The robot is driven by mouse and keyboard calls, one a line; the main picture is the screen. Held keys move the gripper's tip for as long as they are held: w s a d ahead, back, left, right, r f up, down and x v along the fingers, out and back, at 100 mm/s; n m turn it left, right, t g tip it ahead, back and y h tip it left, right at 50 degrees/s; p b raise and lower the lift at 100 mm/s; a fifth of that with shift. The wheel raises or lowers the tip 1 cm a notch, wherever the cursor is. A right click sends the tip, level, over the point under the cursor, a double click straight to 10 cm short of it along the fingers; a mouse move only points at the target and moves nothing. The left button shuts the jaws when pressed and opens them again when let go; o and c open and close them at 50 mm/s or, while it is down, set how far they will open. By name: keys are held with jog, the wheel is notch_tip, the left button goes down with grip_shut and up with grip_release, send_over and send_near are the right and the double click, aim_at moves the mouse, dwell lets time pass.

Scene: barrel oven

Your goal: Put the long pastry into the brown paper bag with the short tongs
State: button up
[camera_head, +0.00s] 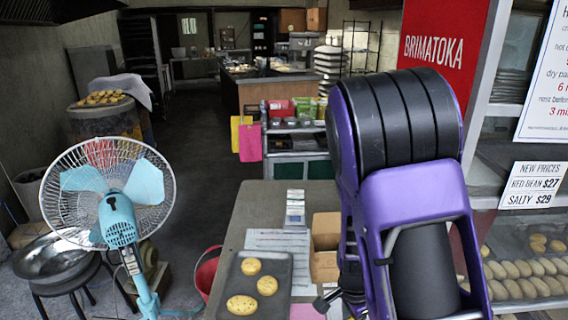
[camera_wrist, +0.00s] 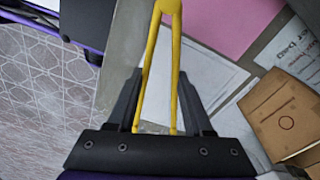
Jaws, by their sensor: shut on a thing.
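My gripper (camera_wrist: 160,74) is shut on the yellow short tongs (camera_wrist: 169,8) in the wrist view; the two tong legs run between my fingers. In the head view my purple and black arm hides the gripper and tongs. A dark tray (camera_head: 279,260) on the counter holds golden pastries; the nearest one (camera_head: 242,305) looks the longest, though I cannot be sure it is the long pastry. A brown, box-like item (camera_head: 325,231) stands right of the tray and also shows in the wrist view (camera_wrist: 272,98); I cannot tell whether it is the paper bag.
The grey counter (camera_head: 243,213) also bears paper sheets (camera_head: 277,241) and a small upright box (camera_head: 295,207). A fan (camera_head: 118,220) stands at left. A red bucket (camera_head: 207,272) is beside the counter. A glass case of buns (camera_head: 525,269) stands at right.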

notch_tip(320, 180, up, 8)
jog(key=p, duration=0.5)
jog(key=shift+f+p, duration=0.15)
jog(key=shift+p, duration=0.15)
